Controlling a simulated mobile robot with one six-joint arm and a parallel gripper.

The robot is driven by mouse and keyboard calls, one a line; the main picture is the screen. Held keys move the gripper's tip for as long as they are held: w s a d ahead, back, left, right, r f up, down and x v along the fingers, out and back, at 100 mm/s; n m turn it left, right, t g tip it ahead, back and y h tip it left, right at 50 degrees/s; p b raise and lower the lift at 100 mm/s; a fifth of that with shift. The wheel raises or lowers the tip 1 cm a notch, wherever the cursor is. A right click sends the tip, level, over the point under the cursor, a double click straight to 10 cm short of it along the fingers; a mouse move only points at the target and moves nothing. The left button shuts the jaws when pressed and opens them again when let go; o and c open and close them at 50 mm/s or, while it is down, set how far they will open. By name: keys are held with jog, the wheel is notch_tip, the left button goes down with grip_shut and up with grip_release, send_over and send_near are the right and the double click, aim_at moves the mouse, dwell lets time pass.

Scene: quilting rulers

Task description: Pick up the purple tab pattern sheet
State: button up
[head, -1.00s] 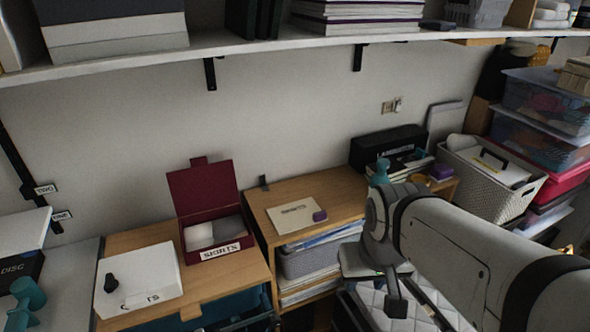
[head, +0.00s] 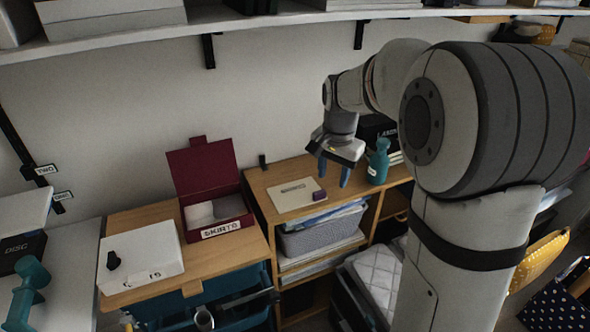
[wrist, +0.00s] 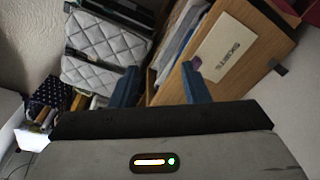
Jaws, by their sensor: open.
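The pattern sheet (head: 298,194) is a flat cream card with dark lettering, lying on top of the wooden cabinet. Its purple tab (head: 319,195) is at its right edge. My gripper (head: 334,178) has blue fingers, spread apart and empty, above the cabinet top near the tab end of the sheet. In the wrist view the sheet (wrist: 222,48) lies beyond the right finger, with the purple tab (wrist: 196,64) close to that finger's tip. The space between the fingers (wrist: 160,82) holds nothing. No contact with the sheet shows.
A teal bottle-like object (head: 378,163) stands just right of my gripper. An open maroon box (head: 215,208) and a white box (head: 140,255) sit to the left. A white shelf (head: 270,20) runs above. A quilted item (head: 376,275) lies below right.

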aim_at(319, 192)
jog(key=w+f+m, duration=0.2)
jog(key=w+f, duration=0.1)
jog(key=w, duration=0.2)
jog(key=w+f+m, duration=0.2)
jog(key=w+f, duration=0.1)
jog(key=w, duration=0.2)
jog(key=w+f+m+g, duration=0.1)
jog(key=w+f+m, duration=0.1)
jog(key=w+f, duration=0.2)
jog(key=shift+w+a, duration=0.15)
jog(key=shift+w, duration=0.35)
jog(key=shift+w+f, duration=0.25)
jog(key=shift+f, duration=0.45)
notch_tip(319, 192, down, 7)
jog(key=shift+s+p, duration=0.15)
jog(key=shift+p, duration=0.15)
jog(key=shift+d, duration=0.2)
jog(key=shift+c, duration=0.2)
grip_shut()
